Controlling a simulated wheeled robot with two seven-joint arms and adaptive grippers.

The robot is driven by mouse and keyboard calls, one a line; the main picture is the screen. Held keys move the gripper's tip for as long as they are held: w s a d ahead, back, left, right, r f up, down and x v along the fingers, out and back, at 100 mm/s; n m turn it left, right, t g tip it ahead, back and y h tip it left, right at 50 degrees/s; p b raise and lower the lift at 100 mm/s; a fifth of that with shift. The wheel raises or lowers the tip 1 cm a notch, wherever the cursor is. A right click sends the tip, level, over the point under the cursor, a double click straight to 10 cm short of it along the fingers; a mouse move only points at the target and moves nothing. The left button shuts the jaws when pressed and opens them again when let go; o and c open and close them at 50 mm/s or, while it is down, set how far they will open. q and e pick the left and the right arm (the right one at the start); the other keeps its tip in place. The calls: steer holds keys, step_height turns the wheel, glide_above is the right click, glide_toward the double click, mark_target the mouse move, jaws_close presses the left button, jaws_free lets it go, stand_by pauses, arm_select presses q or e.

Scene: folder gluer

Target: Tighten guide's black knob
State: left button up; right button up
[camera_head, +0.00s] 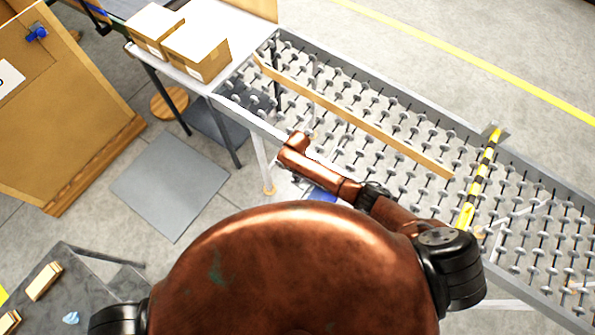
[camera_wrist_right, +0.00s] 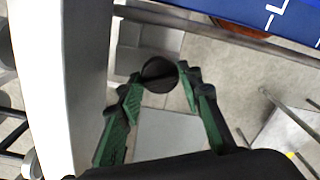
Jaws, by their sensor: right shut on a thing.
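The black knob (camera_wrist_right: 159,73) shows in the right wrist view as a round, dark disc seen face-on. My right gripper (camera_wrist_right: 160,80) has its green fingers on both sides of it, with the dark fingertips shut on its rim. In the head view, a long wooden guide bar (camera_head: 352,115) lies slantwise over the wheeled conveyor. My right arm reaches to the conveyor's near side there; its gripper and the knob cannot be made out. My left gripper is out of view.
The wheeled conveyor (camera_head: 430,134) has grey side rails and a yellow-black striped bar (camera_head: 478,182) across it. Two cardboard boxes (camera_head: 197,50) stand on the table at its far left end. A grey rail (camera_wrist_right: 47,80) runs close beside the gripper in the wrist view.

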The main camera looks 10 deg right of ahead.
steer(key=m+p, duration=0.2)
steer(key=m, duration=0.3)
steer(key=shift+m, duration=0.3)
stand_by(0.4)
steer(key=o, duration=1.2)
steer(key=shift+c, duration=0.2)
step_height(320, 180, up, 12)
